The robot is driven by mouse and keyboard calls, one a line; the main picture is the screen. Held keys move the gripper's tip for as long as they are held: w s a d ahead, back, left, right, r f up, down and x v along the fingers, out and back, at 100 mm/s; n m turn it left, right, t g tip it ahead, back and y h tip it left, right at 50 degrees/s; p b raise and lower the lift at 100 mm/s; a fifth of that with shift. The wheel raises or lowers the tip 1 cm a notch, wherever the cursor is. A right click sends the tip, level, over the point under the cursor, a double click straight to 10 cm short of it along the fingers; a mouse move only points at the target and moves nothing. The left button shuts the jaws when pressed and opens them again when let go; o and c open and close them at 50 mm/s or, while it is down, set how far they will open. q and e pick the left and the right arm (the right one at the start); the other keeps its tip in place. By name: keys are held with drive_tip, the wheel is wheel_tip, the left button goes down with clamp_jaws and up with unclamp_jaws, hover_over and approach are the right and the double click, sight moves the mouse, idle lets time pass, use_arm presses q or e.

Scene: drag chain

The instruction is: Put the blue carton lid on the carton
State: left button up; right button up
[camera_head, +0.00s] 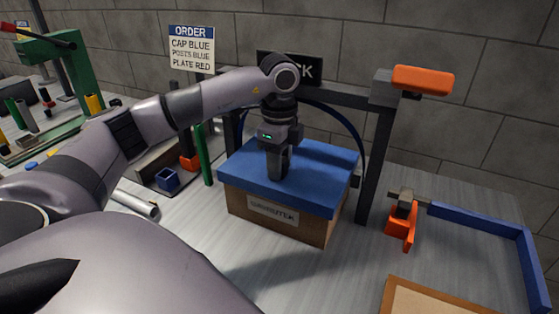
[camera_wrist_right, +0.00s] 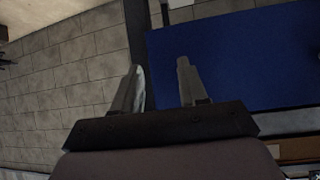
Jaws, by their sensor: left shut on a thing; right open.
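The blue carton lid (camera_head: 318,168) lies over the top of the brown cardboard carton (camera_head: 306,229), and its rim covers the carton's upper edge. I cannot tell whether it is fully seated. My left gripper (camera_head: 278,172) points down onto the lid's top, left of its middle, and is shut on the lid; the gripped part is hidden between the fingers. My right gripper (camera_wrist_right: 161,80) is open, with its two fingers apart and nothing between them. A broad blue surface, apparently the lid (camera_wrist_right: 245,60), shows beyond and right of its fingers.
A dark frame post (camera_head: 375,165) with an orange block (camera_head: 423,80) stands right of the carton. An orange clamp (camera_head: 402,228) and a blue rail (camera_head: 480,222) are further right. A small blue bin (camera_head: 168,180) sits left. Grey table is clear in front of the carton.

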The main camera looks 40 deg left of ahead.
use_arm(q)
drive_tip(key=shift+f+b, duration=0.3)
drive_tip(key=shift+f, duration=0.3)
drive_tip(key=o, duration=1.2)
drive_tip(key=shift+c, duration=0.2)
drive_tip(key=shift+r, duration=0.15)
wheel_tip(320, 180, up, 7)
